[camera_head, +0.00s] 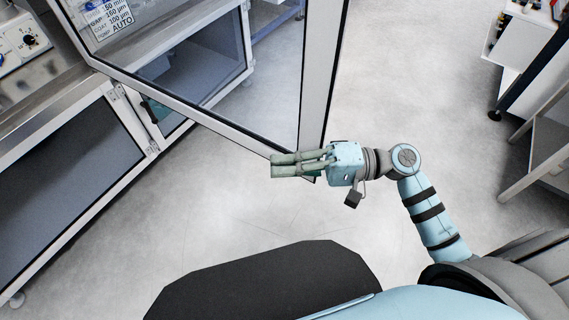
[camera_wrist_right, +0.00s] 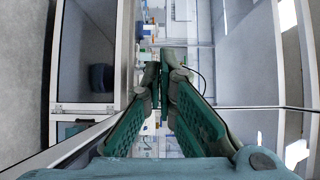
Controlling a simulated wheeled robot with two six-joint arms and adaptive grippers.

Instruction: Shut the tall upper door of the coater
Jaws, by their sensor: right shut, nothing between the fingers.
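The tall upper door (camera_head: 315,75) of the coater is a pale-framed glass panel. It stands open, swung out from the coater (camera_head: 62,92) at the left over the floor. My right gripper (camera_head: 273,166) is shut and empty. In the head view its fingers overlap the door's lower free corner; whether they touch it I cannot tell. In the right wrist view the gripper's green fingers (camera_wrist_right: 160,58) come together at their tips with nothing between them. My left gripper is out of view.
Lower doors (camera_head: 70,170) with dark panes sit under the coater's upper part. A printed label with AUTO (camera_head: 108,18) shows through the door glass. A white cart (camera_head: 522,50) and a rack (camera_head: 545,150) stand at the right. The floor between is clear.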

